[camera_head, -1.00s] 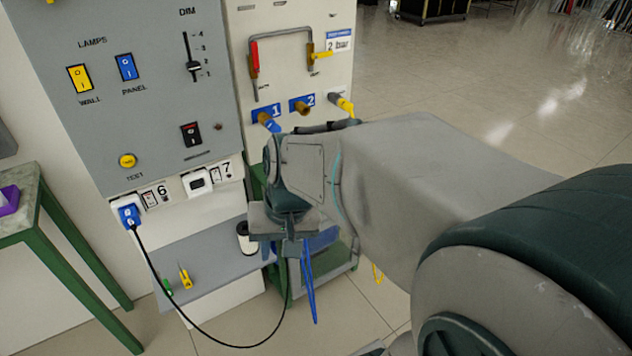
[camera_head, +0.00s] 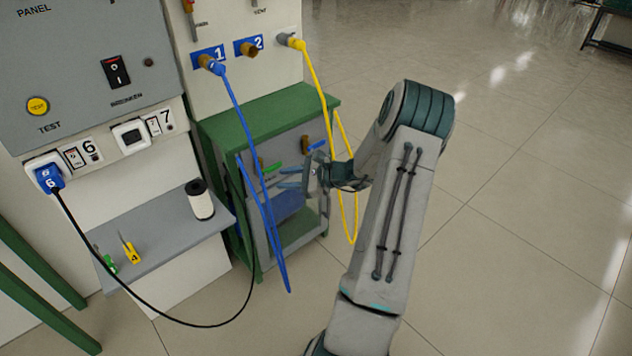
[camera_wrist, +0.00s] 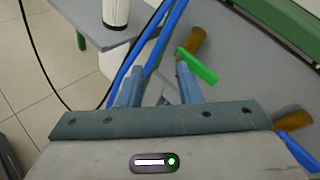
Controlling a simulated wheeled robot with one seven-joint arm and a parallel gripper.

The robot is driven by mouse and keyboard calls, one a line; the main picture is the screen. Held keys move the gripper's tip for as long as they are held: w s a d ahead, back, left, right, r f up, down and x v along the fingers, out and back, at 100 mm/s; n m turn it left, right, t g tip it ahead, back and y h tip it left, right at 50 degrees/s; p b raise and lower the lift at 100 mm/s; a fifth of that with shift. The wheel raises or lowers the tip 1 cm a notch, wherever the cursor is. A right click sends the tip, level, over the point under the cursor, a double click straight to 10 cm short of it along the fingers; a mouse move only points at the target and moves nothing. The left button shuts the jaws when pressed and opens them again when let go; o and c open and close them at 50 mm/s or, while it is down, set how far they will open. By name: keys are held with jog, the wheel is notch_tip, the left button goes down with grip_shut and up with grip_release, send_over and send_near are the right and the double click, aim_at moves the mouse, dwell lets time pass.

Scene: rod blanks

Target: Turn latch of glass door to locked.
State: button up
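A green cabinet (camera_head: 275,117) stands below the hose panel. Its grey front carries a brass fitting with a green lever (camera_head: 272,168) and, to the right, another with a blue lever (camera_head: 316,146). Which of these is the glass door's latch I cannot tell, nor can I clearly make out the glass. My gripper (camera_head: 280,178) is in front of the cabinet, fingers pointing left, just below the green lever. In the wrist view my gripper (camera_wrist: 158,78) has its fingers apart with nothing clearly held. The green lever (camera_wrist: 197,66) lies just beyond the right fingertip, contact unclear.
A blue hose (camera_head: 242,125) hangs from port 1 close to my fingers. A yellow hose (camera_head: 318,80) loops down behind my wrist. A grey shelf (camera_head: 165,245) at left holds a white spool (camera_head: 201,204) and small tools. A black cable (camera_head: 150,305) hangs in front.

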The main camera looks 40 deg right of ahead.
jog(key=s+d+f+m+t+h+b, duration=0.2)
jog(key=d+f+m+t+h, duration=0.15)
jog(key=d+f+m, duration=0.5)
jog(key=s+d+f+m+t+h+b, duration=0.1)
jog(key=d+f+m+t+h+b, duration=0.15)
jog(key=d+f+h, duration=0.6)
jog(key=w+d+r+y+b, duration=0.1)
jog(key=w+r+y+b, duration=0.1)
jog(key=w, duration=1.1)
jog(key=shift+w+r+m+t+y+b, duration=0.3)
jog(key=shift+r+y+b, duration=0.15)
jog(key=shift+y, duration=0.55)
grip_shut()
